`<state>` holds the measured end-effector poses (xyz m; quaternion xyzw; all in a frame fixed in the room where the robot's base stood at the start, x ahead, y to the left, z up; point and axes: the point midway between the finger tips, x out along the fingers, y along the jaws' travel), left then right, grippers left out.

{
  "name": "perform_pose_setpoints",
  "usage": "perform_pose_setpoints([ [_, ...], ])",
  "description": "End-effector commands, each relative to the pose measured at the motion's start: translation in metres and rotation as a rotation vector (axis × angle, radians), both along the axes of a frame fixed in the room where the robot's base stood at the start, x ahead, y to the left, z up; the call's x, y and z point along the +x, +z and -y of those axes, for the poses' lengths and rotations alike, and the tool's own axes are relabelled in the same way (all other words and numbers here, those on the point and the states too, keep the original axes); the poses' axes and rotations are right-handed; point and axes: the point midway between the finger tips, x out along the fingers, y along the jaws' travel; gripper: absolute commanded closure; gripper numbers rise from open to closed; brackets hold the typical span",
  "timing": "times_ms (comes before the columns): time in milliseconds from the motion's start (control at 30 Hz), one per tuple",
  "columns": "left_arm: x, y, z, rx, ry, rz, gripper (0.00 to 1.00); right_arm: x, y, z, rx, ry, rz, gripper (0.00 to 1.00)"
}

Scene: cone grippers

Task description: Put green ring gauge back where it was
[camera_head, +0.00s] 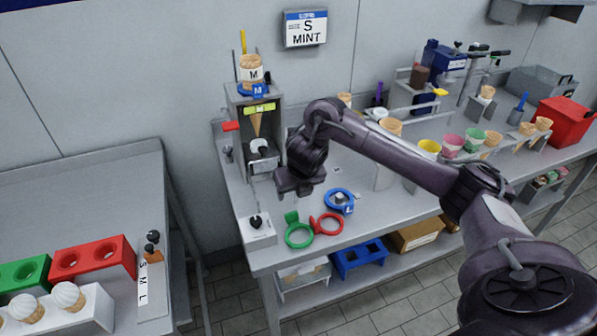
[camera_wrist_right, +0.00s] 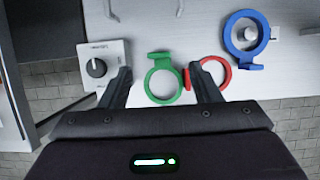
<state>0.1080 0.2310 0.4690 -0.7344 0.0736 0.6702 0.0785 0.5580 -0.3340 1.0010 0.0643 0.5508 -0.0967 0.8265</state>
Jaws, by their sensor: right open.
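The green ring gauge (camera_head: 291,217) lies flat near the front left edge of the bench, its tab toward the back. In the right wrist view the green ring gauge (camera_wrist_right: 158,56) shows between my two fingers, below them. My right gripper (camera_head: 298,182) is open and empty, held above the bench behind the rings; its spread fingers (camera_wrist_right: 160,72) show in the wrist view. A red ring gauge (camera_head: 327,235) lies just right of the green one, partly behind a finger in the wrist view. A blue ring gauge (camera_head: 327,199) sits behind, around a post. My left gripper is not in view.
A knob box (camera_head: 258,231) stands left of the green ring. A stand (camera_head: 240,100) holds a cone in a blue M gauge at the back. A sign reading S MINT (camera_head: 305,28) hangs above. Cups and cones (camera_head: 453,146) line the bench to the right.

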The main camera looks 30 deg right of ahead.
Motion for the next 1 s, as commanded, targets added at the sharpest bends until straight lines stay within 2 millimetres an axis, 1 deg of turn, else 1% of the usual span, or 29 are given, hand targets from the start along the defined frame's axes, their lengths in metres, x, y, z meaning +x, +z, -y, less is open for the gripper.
perform_pose_setpoints([
  [33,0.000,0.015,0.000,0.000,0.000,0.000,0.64,-0.004,0.022,0.001,-0.006,0.001,0.005,0.43],
  [100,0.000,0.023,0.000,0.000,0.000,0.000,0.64,-0.010,0.035,-0.001,-0.005,0.002,0.004,0.43],
  [200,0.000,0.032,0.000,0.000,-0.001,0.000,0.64,-0.017,0.051,-0.003,-0.003,0.001,0.003,0.43],
  [333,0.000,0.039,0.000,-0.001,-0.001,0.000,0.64,-0.024,0.064,-0.005,-0.002,-0.001,0.002,0.43],
  [467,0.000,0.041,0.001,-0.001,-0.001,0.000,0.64,-0.027,0.069,-0.006,-0.001,0.000,0.000,0.43],
  [1000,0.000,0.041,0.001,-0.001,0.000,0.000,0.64,-0.028,0.068,-0.007,0.001,-0.001,-0.001,0.43],
])
